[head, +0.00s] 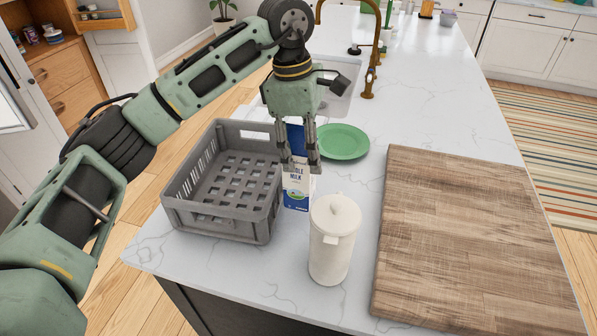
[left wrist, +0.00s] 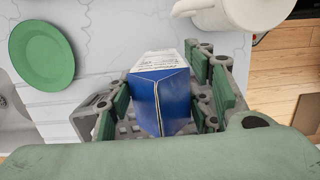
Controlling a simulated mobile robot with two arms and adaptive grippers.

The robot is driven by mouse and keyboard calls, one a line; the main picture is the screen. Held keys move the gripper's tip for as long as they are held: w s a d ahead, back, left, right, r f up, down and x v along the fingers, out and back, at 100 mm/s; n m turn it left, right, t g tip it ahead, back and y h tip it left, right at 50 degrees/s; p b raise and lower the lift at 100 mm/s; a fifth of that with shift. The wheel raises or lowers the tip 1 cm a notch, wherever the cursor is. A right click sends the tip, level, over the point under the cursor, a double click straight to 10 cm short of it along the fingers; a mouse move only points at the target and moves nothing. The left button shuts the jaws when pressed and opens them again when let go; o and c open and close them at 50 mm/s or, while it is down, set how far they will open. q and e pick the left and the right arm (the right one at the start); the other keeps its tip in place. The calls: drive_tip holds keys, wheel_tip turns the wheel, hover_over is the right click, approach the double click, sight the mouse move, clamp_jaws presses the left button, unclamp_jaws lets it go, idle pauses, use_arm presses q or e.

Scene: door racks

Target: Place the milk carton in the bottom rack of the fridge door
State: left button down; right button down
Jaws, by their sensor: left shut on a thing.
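The milk carton (head: 296,188) is blue and white and stands upright on the marble counter, between the grey crate and the white lidded jug. My left gripper (head: 300,165) reaches down from above and is shut on the carton's upper part, with a finger on each side. In the left wrist view, the blue carton top (left wrist: 162,95) sits between the finger pads. The carton's lower part is partly visible in the head view. The fridge door and its bottom rack cannot be clearly made out. My right gripper is not in view.
The grey crate (head: 183,228) is close on the carton's left. The white jug (head: 333,242) stands in front, to the right. A green plate (head: 343,142) lies behind. A large wooden board (head: 470,240) covers the counter's right side. A brass faucet (head: 372,60) rises beyond.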

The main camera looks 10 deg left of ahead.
sight(305, 172)
use_arm(q)
wheel_tip(305, 172, down, 2)
drive_tip(key=shift+f, duration=0.15)
wheel_tip(305, 172, down, 3)
drive_tip(key=shift+r+p, duration=0.15)
drive_tip(key=shift+p, duration=0.6)
drive_tip(key=shift+w+f, duration=0.1)
drive_tip(key=shift+f, duration=0.35)
drive_tip(key=shift+f, duration=0.1)
drive_tip(key=c, duration=0.8)
unclamp_jaws()
drive_tip(key=shift+c, duration=0.2)
